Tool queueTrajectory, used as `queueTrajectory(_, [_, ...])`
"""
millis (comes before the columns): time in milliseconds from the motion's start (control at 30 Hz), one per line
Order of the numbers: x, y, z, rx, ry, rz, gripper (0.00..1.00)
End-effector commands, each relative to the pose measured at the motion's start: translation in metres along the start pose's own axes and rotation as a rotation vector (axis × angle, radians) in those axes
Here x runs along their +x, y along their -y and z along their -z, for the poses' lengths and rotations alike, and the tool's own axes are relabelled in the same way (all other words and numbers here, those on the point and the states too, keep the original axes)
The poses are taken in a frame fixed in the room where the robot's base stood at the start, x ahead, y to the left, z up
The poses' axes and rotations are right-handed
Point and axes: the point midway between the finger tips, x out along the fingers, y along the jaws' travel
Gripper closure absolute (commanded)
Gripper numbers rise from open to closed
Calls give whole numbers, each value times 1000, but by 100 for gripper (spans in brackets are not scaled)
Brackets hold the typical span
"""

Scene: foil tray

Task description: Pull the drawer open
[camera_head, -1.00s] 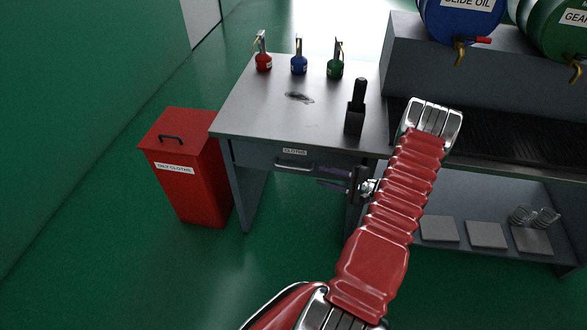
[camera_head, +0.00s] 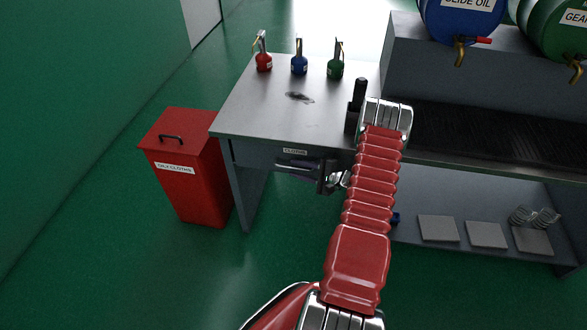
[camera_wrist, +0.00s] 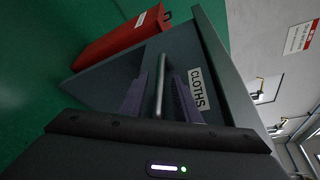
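The drawer (camera_head: 262,155) is in the front of the grey table, under the tabletop, and looks closed. Its CLOTHS label (camera_head: 295,151) shows above my gripper; the label also shows in the wrist view (camera_wrist: 198,89). The drawer's bar handle (camera_wrist: 160,86) runs between the two fingers of my gripper (camera_wrist: 158,100). The fingers are apart, one on each side of the bar, with gaps visible.
A red oily-cloths bin (camera_head: 186,170) stands on the floor left of the table (camera_head: 245,115). Red, blue and green oil cans stand at the table's back, near a dark smear. A shelf (camera_head: 455,240) with flat plates is at right. The green floor before the table is open.

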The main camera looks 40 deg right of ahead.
Motion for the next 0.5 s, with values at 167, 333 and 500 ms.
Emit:
queueTrajectory(167, [17, 0, 0, 1, 0, 0, 71])
queueTrajectory(333, [20, 0, 0, 1, 0, 0, 71])
queueTrajectory(500, [20, 0, 0, 1, 0, 0, 71])
